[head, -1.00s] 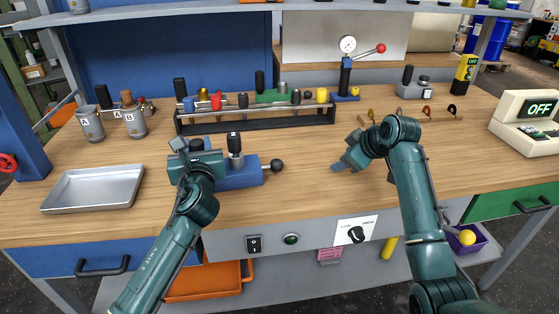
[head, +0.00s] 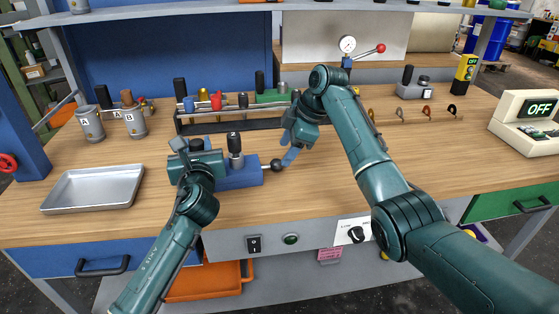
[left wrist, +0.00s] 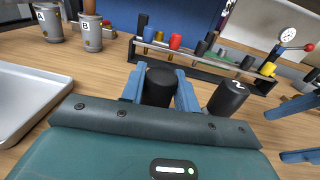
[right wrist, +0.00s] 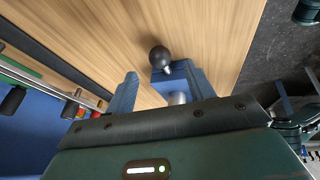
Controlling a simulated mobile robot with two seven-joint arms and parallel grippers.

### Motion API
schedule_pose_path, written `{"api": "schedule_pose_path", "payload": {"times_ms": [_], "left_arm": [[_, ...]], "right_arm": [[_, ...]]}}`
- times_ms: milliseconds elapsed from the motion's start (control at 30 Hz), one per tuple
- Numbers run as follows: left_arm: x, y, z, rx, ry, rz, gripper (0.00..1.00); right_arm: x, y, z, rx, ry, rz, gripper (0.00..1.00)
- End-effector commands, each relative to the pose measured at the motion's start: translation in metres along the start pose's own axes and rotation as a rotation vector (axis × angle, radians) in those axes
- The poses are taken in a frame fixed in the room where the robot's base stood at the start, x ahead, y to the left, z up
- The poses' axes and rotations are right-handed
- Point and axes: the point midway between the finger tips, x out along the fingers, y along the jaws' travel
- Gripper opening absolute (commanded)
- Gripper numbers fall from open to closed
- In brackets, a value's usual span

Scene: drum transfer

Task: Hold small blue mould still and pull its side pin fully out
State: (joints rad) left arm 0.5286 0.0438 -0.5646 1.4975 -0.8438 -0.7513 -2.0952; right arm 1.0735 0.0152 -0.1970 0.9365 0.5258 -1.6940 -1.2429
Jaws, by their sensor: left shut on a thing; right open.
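The small blue mould (head: 241,174) sits on the bench, partly hidden behind my left gripper. Its side pin ends in a black ball knob (head: 276,165) at its right end. My left gripper (head: 196,148) is shut on a black cylindrical grip (left wrist: 158,86), seen between its blue fingers in the left wrist view. A dark cap marked 2 (left wrist: 230,97) stands beside it. My right gripper (head: 287,158) is open at the ball knob. In the right wrist view, the ball knob (right wrist: 160,57) lies around the fingertips, with a metal part (right wrist: 178,97) between the fingers. Contact cannot be told.
A black rack (head: 230,125) of coloured-handled tools stands behind the mould. A metal tray (head: 93,189) lies at the left, with cups (head: 90,123) behind it. A gauge with a red-knobbed lever (head: 380,48) stands at the back.

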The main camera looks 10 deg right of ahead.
Motion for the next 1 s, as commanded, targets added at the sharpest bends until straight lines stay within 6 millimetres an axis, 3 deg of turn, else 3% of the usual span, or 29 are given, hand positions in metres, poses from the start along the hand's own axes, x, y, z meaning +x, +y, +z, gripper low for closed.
{"api": "schedule_pose_path", "payload": {"times_ms": [100,300,700,1000], "left_arm": [[0.000,0.000,0.000,-0.001,0.000,-0.001,0.00],[0.000,0.000,0.000,-0.001,-0.001,-0.001,0.00],[0.000,0.000,0.001,-0.001,-0.001,-0.001,0.00],[0.000,0.000,0.001,-0.001,-0.001,-0.001,0.00]], "right_arm": [[0.024,-0.001,0.000,0.001,0.000,-0.004,0.53],[0.047,0.000,0.000,0.001,0.000,0.000,0.53],[0.053,0.000,0.000,0.000,0.000,0.002,0.53],[0.053,0.000,0.000,0.001,0.000,0.002,0.28]]}}
